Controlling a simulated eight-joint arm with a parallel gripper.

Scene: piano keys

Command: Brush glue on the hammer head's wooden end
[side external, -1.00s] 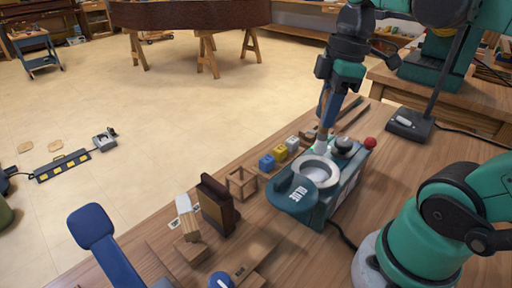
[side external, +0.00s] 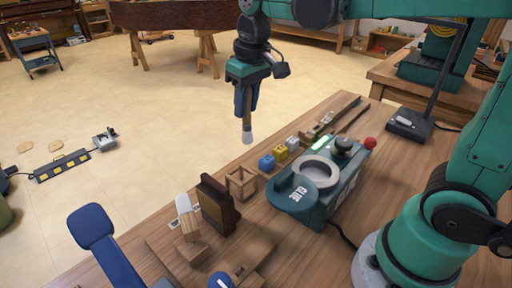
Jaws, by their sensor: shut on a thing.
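My gripper (side external: 246,98) is shut on a brush (side external: 247,131) with a wooden handle and a pale tip pointing down. It hangs in the air above and behind the small wooden frame, clear of everything. The glue pot (side external: 316,172) is a teal box with a round white-rimmed opening, to the right of the brush. The hammer head (side external: 187,217) appears to be the pale felt-topped piece on a wooden block at the lower left.
An upright dark brown block (side external: 218,204) stands right beside the hammer piece. A small wooden frame (side external: 241,183) and blue, yellow and white cubes (side external: 280,154) line the table's back edge. A red knob (side external: 370,143) and lamp base (side external: 408,124) are at the right.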

